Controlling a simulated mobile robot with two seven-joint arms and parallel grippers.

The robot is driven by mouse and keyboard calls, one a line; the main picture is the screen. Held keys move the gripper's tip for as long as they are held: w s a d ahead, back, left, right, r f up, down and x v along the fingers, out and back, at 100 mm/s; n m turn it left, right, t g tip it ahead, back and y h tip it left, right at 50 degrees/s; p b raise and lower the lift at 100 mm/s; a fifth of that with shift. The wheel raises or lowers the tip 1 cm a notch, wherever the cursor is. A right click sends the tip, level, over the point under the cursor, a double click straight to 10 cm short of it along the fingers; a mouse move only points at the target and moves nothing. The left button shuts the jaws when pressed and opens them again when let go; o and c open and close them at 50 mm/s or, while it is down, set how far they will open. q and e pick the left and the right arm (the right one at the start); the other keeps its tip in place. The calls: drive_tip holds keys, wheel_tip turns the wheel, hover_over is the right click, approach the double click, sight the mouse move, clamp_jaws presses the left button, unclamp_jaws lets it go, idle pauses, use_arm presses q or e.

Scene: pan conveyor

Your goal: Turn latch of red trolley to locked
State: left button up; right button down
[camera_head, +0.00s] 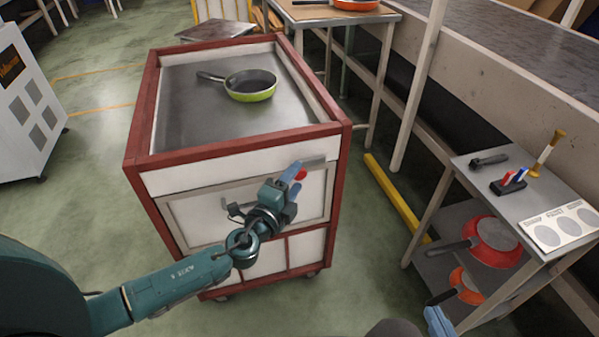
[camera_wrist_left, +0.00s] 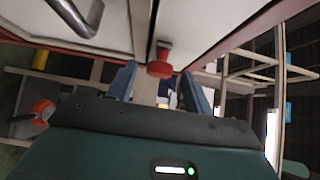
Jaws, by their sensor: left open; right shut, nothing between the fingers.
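The red trolley (camera_head: 240,146) stands in front of me, with a red frame and white panels. Its latch has a round red knob (camera_head: 301,175) near the upper right of the front panel, below a grey metal piece. In the left wrist view the red knob (camera_wrist_left: 160,64) hangs between the finger tips, with space visible on both sides. My left gripper (camera_head: 293,180) is open at the knob; it also shows in the left wrist view (camera_wrist_left: 160,88). My right gripper (camera_head: 439,320) shows only its blue fingers at the bottom edge, empty and shut, away from the trolley.
A green pan (camera_head: 250,86) lies on the trolley's top. A metal handle (camera_wrist_left: 85,18) shows in the left wrist view. A shelf table (camera_head: 480,175) with red pans (camera_head: 495,238) below stands at the right. A yellow floor bar (camera_head: 395,195) lies between it and the trolley.

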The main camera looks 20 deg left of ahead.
sight(298, 177)
use_arm(q)
drive_tip(key=shift+w+d, duration=0.15)
drive_tip(key=shift+w, duration=0.6)
drive_tip(key=shift+w+d, duration=0.15)
drive_tip(key=shift+w, duration=0.6)
clamp_jaws()
